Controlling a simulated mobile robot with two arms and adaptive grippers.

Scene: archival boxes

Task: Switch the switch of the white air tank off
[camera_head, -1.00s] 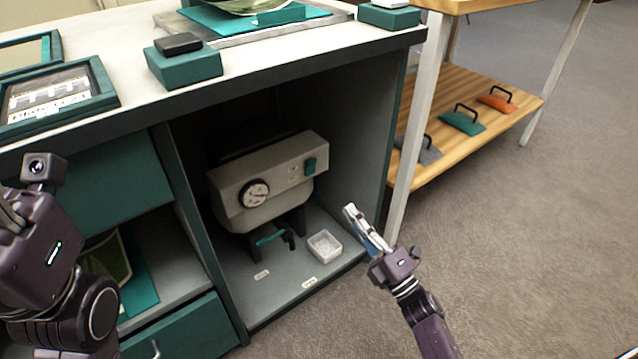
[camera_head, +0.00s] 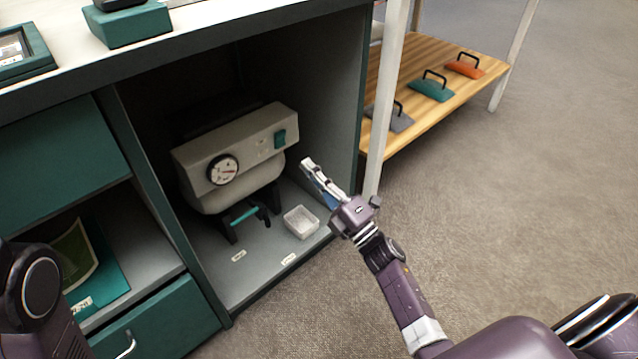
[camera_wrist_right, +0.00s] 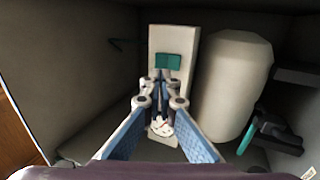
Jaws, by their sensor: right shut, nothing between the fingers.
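The white air tank (camera_head: 218,198) stands in the open cabinet bay, with a pale front panel (camera_head: 245,155) that bears a round gauge (camera_head: 222,169) and a green switch (camera_head: 280,138) at its right end. The right wrist view also shows the tank (camera_wrist_right: 232,85) and the green switch (camera_wrist_right: 168,61). My right gripper (camera_head: 307,163) is shut and empty, just right of the panel and apart from the switch in the head view. In the right wrist view its fingertips (camera_wrist_right: 168,85) appear just below the switch. My left gripper is out of the head view; only part of my left arm shows.
A small clear tray (camera_head: 301,222) sits on the cabinet floor (camera_head: 262,262) below the tank, near a teal-handled valve (camera_head: 246,216). The bay's right wall (camera_head: 318,100) stands close to my right gripper. A wooden shelf (camera_head: 425,108) holds several handled blocks.

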